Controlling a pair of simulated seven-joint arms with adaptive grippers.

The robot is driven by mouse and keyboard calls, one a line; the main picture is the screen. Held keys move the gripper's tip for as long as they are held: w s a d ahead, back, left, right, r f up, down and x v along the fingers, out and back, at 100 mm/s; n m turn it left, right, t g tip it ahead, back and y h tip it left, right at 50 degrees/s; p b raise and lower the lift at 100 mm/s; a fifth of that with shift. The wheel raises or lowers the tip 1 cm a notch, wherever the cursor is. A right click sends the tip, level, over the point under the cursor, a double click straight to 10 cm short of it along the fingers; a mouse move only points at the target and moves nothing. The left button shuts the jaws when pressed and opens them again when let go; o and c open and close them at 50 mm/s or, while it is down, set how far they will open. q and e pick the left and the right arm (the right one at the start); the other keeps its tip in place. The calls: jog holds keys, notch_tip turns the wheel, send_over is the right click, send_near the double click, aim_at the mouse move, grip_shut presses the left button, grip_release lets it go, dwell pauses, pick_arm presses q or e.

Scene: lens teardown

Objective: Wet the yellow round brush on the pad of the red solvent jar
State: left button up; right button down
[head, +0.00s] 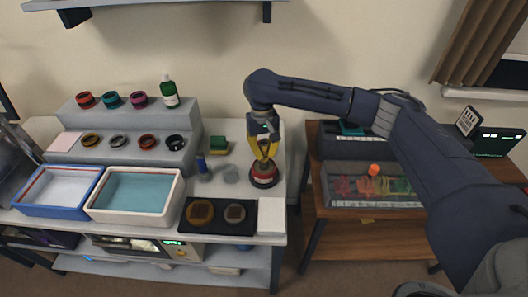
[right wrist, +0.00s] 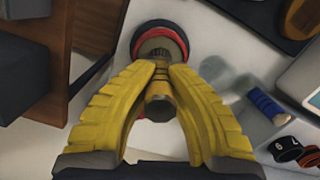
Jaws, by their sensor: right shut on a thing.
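The red solvent jar (head: 263,175) stands near the right edge of the white bench, with a dark label band. In the right wrist view its red rim and grey, dark-centred top (right wrist: 158,42) show just beyond my fingertips. My right gripper (head: 264,156) points down right over the jar; its yellow fingers (right wrist: 160,76) are shut on a slim upright thing with a yellowish-brown body (right wrist: 158,90), seemingly the yellow round brush. Its lower end is at the jar top; whether it touches the pad I cannot tell. My left gripper is not in view.
A blue-capped cylinder (head: 201,163), a green-and-yellow block (head: 219,145) and a black mat (head: 189,226) with two round parts lie left of the jar. Two trays (head: 178,204) sit further left. A wooden table (head: 313,190) stands to the right across a gap.

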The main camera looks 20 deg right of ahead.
aim_at(264, 143)
jog(key=shift+r, duration=3.5)
